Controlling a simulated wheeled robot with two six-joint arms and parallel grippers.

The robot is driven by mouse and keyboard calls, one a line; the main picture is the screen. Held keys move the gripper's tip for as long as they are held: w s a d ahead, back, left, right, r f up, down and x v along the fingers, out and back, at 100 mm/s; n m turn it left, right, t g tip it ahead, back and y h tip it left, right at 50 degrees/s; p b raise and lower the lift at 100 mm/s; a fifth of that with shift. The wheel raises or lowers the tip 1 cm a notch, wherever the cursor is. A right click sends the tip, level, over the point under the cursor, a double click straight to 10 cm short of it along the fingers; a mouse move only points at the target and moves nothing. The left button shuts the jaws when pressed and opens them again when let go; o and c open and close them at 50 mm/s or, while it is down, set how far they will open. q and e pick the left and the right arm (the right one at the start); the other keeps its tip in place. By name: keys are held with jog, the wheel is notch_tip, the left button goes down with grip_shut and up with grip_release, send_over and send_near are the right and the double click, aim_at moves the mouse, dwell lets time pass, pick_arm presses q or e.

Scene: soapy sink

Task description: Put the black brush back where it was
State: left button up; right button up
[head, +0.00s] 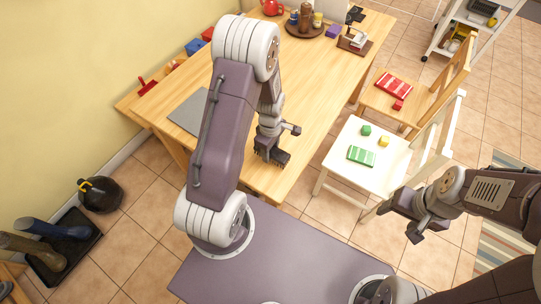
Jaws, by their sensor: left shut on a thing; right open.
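My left gripper (274,143) is over the near end of the wooden table (318,88). It is shut on a small dark thing with a ragged lower edge, which looks like the black brush (270,155). The gripper hides part of it, and I cannot tell whether it touches the tabletop. My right gripper (412,218) is open and empty, out in front of the white chair and clear of the table.
A grey flat sheet (189,112) lies on the table's left side. A round brown tray (305,31) with jars and a small stand (355,42) are at the far end. A white chair (350,150) holds a green striped thing and blocks; a wooden chair (392,97) holds red things. The table's middle is clear.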

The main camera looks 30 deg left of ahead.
aim_at(271, 156)
pick_arm(q)
notch_tip(271, 156, down, 3)
jog(key=shift+f, duration=0.35)
jog(key=shift+f, duration=0.15)
jog(key=o, duration=1.3)
